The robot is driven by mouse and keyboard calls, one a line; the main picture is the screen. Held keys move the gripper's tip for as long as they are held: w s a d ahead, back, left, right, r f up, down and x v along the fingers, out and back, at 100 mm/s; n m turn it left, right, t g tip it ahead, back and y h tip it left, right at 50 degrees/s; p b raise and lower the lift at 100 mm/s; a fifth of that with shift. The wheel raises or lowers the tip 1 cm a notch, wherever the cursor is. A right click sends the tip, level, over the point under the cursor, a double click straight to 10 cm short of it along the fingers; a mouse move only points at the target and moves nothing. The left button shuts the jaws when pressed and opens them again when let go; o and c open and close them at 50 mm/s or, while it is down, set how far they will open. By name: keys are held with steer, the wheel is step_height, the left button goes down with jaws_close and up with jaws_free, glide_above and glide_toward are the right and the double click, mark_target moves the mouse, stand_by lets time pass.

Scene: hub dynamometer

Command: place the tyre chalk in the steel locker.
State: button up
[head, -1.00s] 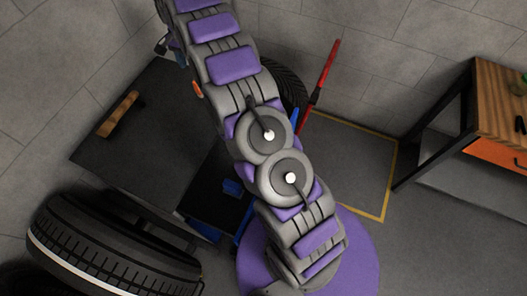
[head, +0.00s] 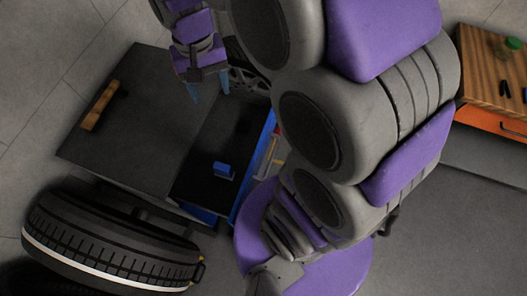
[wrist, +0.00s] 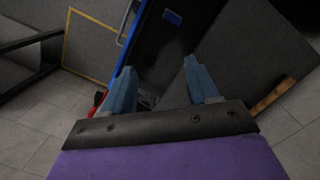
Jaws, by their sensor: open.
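The dark grey steel locker (head: 125,130) stands left of centre with a blue-edged drawer (head: 252,170) open on its right side. A small blue block (head: 224,171) lies on the drawer's black floor; it may be the tyre chalk, but I cannot be sure. The block also shows in the wrist view (wrist: 173,17). My gripper (head: 207,88) hangs near the locker's far edge, apart from the block. In the wrist view my gripper (wrist: 161,78) has its two blue fingers spread, with nothing held between them.
A wooden bar (head: 98,106) lies on the locker top at left. A big tyre (head: 105,240) lies in front of the locker. A wooden-topped bench (head: 490,70) with an orange drawer stands at right. Tools and a wheel are partly hidden behind my arm.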

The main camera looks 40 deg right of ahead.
steer(key=s+f+n, duration=0.3)
steer(key=s, duration=1.6)
steer(key=shift+d+g, duration=0.3)
steer(key=shift+a+f, duration=0.15)
steer(key=shift+f, duration=0.2)
